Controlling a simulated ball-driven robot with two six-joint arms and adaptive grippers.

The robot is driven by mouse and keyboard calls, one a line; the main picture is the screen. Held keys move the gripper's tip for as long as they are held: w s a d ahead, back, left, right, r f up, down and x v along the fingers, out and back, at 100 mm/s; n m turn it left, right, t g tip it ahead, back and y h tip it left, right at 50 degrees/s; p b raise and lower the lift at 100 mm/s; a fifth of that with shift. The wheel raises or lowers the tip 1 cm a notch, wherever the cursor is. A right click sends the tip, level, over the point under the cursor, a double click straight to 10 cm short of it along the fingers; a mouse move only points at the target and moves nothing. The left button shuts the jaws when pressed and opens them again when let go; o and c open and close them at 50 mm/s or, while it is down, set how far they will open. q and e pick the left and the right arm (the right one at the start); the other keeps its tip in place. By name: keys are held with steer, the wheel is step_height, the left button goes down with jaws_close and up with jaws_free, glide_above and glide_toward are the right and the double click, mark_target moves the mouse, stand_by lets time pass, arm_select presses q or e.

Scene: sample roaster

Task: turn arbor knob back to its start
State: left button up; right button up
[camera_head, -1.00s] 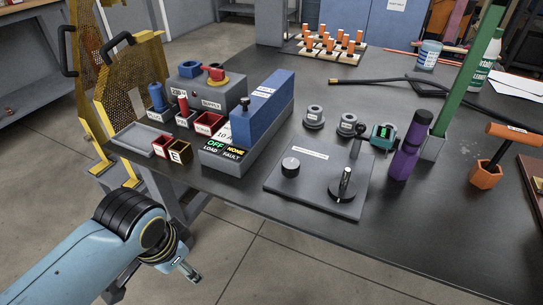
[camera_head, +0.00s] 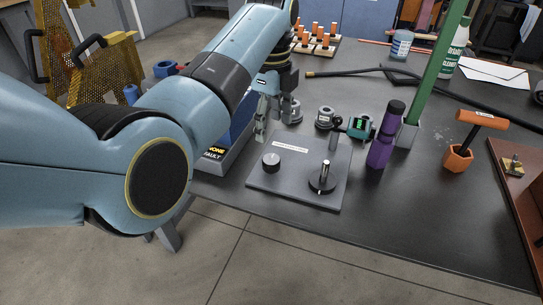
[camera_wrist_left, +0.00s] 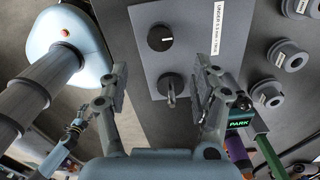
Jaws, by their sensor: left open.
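The grey plate (camera_head: 257,183) on the dark table carries a round black knob (camera_head: 271,162) and, to its right, an upright metal handle on a round black base (camera_head: 324,178). The frames do not show which one is called the arbor knob. In the left wrist view the round knob (camera_wrist_left: 160,38) has a white pointer line, and the metal handle (camera_wrist_left: 171,88) lies between the fingers in the picture. My left gripper (camera_head: 275,112) is open and empty, above the table beyond the plate's left part. What seems my right gripper (camera_wrist_left: 75,125) shows small at the lower left.
A teal device (camera_head: 361,127) reading PARK and a purple bottle (camera_head: 385,135) stand right of the plate. Grey rings (camera_head: 324,117) lie behind it. A green post (camera_head: 440,65) rises farther right. My left arm hides most of the blue-topped grey unit.

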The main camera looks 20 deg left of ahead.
mark_target(272, 159)
arm_select(q)
step_height(272, 159, down, 10)
steer(key=b, duration=0.3)
steer(key=shift+f, duration=0.25)
